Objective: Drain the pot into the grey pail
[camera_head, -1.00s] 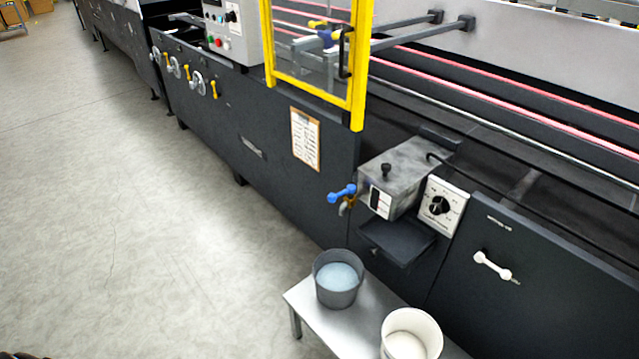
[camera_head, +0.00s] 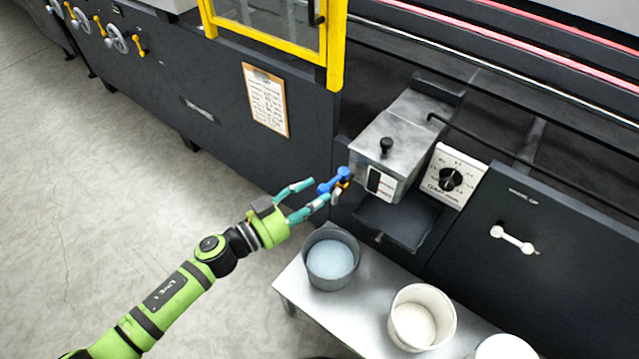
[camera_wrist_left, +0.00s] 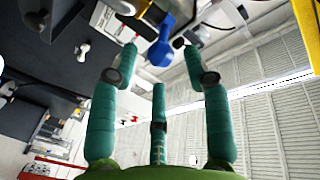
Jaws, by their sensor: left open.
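The pot (camera_head: 402,135) is a grey metal box with a black-knobbed lid on the machine's side. Its tap has a blue handle (camera_head: 330,184), also seen in the left wrist view (camera_wrist_left: 160,53). The grey pail (camera_head: 332,262) stands on a low metal bench below the tap and holds pale bluish content. My left gripper (camera_head: 318,192), green with teal fingers, is open at the handle. In the left wrist view the handle lies between the upper fingertips, with gaps visible beside it. Contact cannot be told. The tap's spout is mostly hidden by the fingers. My right gripper is out of view.
The bench (camera_head: 370,298) also carries a white pail (camera_head: 421,318) and another white container (camera_head: 505,347) at the lower edge. A dark tray (camera_head: 395,222) juts out under the pot. A dial panel (camera_head: 450,178) is right of it. Open floor (camera_head: 120,190) lies left.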

